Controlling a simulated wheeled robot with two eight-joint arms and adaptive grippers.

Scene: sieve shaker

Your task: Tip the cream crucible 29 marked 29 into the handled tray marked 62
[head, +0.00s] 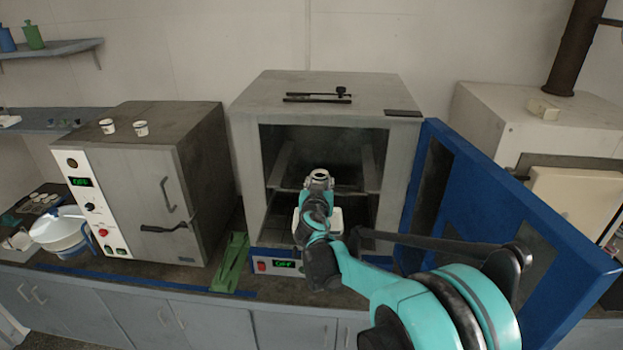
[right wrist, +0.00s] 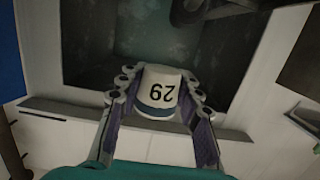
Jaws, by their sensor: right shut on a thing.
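The cream crucible 29 (right wrist: 160,92) sits between the two fingers of my right gripper (right wrist: 156,84) in the right wrist view, and the gripper is shut on it. Its number shows upside down there, above a blue band. In the head view my right gripper (head: 318,180) is at the front opening of the middle furnace (head: 322,95), and my own wrist hides the crucible. I cannot make out a handled tray marked 62 in either view. My left gripper is not in view.
The middle furnace's blue door (head: 500,215) stands open on the right, close to my right arm. A closed grey oven (head: 190,200) stands left, with two small white cups (head: 140,128) on top. A green stand (head: 231,262) lies between them. Black tongs (head: 317,97) lie on the furnace.

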